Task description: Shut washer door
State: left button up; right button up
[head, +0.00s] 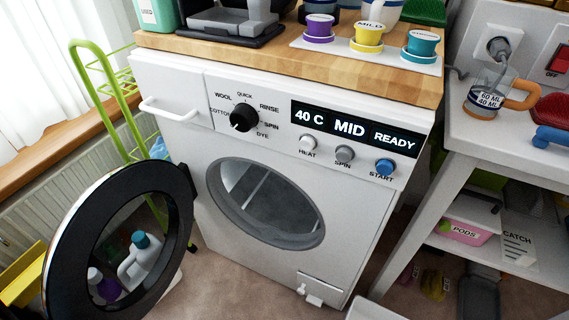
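The white washer (270,200) stands in the middle of the head view under a wooden top. Its round door (62,240), with a thick black rim and a see-through middle, is swung wide open to the left. It hangs by a hinge (190,180) at the left of the opening. The round drum opening (265,203) with its grey ring is uncovered. The washer's display (352,128) reads 40 C, MID and READY. Neither of my grippers shows in this view.
A green rack (105,95) and a radiator (45,190) stand left of the washer. Bottles (140,258) show through the door's middle. A white side table (465,150) stands at the right. Bare floor (225,275) lies in front of the washer.

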aim_at(65, 295)
jog(key=j+u, duration=0.4)
jog(key=j, duration=0.9)
